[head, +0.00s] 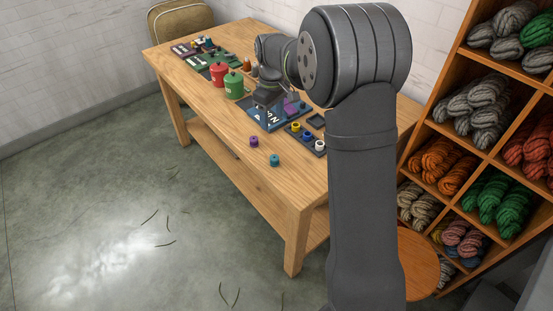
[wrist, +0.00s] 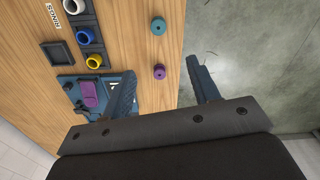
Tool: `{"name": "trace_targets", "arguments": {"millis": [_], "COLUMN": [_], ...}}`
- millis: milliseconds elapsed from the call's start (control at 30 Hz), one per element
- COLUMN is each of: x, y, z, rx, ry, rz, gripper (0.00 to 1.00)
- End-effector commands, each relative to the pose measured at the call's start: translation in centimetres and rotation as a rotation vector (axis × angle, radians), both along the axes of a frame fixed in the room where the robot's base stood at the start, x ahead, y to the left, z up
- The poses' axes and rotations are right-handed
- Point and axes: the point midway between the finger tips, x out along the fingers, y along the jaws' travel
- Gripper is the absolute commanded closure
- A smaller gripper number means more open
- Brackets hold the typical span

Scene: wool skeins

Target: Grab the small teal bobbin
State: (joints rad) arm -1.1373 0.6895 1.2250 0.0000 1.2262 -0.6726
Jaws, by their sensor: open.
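The small teal bobbin (head: 274,160) stands on the wooden table near its front edge in the head view. It also shows in the wrist view (wrist: 158,26), at the top, close to the table edge. A purple bobbin (head: 254,141) stands a short way from it and lies nearer my gripper in the wrist view (wrist: 159,72). My gripper (wrist: 165,70) is open, with its two dark blue fingers wide apart and nothing between them that I can see it touching. The teal bobbin is beyond the fingertips. In the head view my gripper is partly hidden by my arm.
A shelf of wool skeins (head: 452,136) stands at right.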

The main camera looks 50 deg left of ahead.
Motion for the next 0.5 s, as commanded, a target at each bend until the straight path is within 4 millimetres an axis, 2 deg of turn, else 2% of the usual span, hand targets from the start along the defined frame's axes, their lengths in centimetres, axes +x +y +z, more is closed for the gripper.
{"name": "trace_targets", "arguments": {"millis": [500], "x": [0.0], "y": [-0.1], "z": [-10.2], "rx": [-0.003], "ry": [0.001], "rz": [0.003], "gripper": [0.45]}}
